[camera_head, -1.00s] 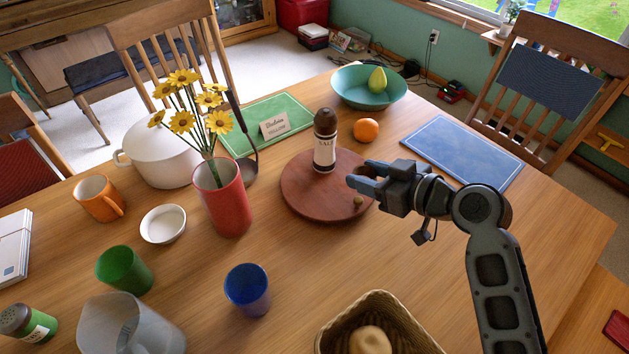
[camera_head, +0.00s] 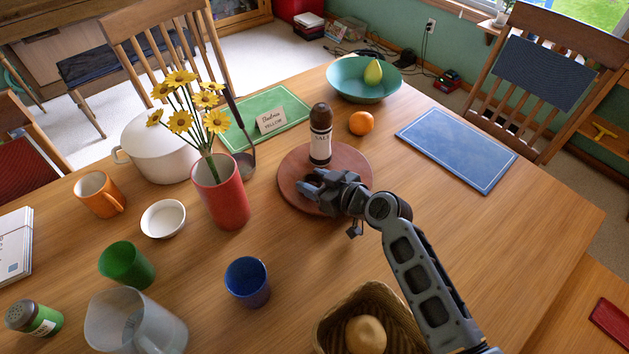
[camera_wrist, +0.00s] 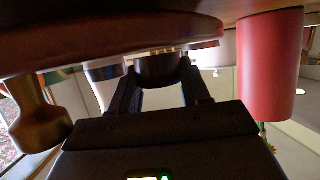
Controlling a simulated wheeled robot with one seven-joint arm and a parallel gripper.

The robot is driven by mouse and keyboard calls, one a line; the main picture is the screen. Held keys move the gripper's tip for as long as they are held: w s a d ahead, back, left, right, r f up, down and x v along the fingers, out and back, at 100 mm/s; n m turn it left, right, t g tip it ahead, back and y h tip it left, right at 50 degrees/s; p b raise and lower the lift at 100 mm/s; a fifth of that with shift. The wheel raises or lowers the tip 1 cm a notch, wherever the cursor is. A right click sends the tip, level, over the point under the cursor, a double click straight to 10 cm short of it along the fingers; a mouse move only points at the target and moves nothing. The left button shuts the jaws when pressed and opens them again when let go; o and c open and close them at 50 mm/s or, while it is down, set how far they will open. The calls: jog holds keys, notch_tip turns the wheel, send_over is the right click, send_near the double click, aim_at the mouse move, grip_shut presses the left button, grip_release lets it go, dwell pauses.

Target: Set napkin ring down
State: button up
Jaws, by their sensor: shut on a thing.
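My gripper (camera_head: 312,187) is low over the round reddish-brown board (camera_head: 290,165), pointing left. In the wrist view, which is upside down, my gripper (camera_wrist: 160,88) has its fingers closed around a short dark round thing (camera_wrist: 158,68), which I take for the napkin ring. It is close to the board's surface (camera_wrist: 60,38); I cannot tell whether it touches. The ring cannot be made out in the head view.
A red vase of yellow flowers (camera_head: 220,192) stands left of the board and shows in the wrist view (camera_wrist: 270,65). A small brass-brown knobbed thing (camera_wrist: 38,120) is near my gripper. An orange (camera_head: 362,123) and a blue cup (camera_head: 247,282) are nearby.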

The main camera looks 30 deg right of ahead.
jog(key=shift+f, duration=0.3)
jog(key=o, duration=1)
jog(key=shift+r, duration=0.2)
jog(key=b+v, duration=0.1)
jog(key=v, duration=1.1)
